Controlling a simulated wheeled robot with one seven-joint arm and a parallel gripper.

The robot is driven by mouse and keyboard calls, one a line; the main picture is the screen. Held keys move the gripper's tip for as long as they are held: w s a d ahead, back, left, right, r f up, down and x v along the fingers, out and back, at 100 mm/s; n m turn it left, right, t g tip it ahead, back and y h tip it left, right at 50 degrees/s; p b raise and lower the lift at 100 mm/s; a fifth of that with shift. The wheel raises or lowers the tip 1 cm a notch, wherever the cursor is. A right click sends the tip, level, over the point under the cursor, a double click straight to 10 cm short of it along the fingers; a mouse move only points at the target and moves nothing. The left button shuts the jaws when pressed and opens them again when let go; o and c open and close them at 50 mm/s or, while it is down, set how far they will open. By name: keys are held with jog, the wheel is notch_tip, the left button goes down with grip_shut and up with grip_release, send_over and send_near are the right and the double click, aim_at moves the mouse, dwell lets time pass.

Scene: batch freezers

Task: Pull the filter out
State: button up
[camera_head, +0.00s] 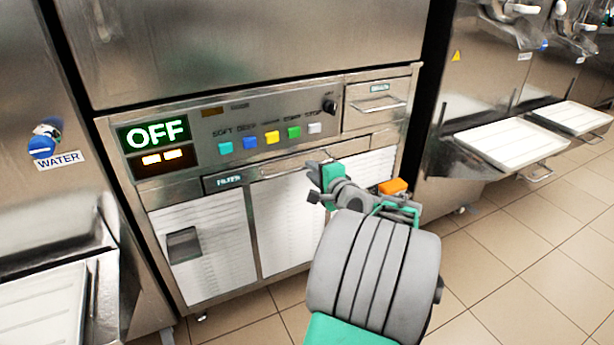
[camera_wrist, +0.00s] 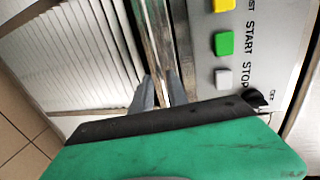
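The filter drawer (camera_head: 229,180) is a slim metal front labelled FILTER, below the control panel of the middle machine. It looks flush with the machine. Its long bar handle (camera_head: 290,164) runs across the front, and its right part is partly hidden by my gripper. My gripper (camera_head: 325,160) is at the right part of this handle. In the wrist view, the two grey fingers of my gripper (camera_wrist: 160,84) stand close together, one on each side of the metal handle (camera_wrist: 153,40), and appear shut on it. Finger contact is hard to see.
Above the drawer are coloured buttons (camera_head: 272,137), a dark knob (camera_head: 329,106) and an OFF display (camera_head: 154,134). White louvred panels (camera_head: 208,245) lie below. A smaller drawer (camera_head: 376,104) is at upper right. White trays (camera_head: 512,144) jut out at right. Tiled floor in front is clear.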

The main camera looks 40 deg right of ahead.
jog(key=b+x, duration=0.1)
jog(key=x, duration=0.2)
jog(key=shift+w+d+f, duration=0.1)
jog(key=shift+w, duration=0.25)
grip_shut()
dwell(1.1)
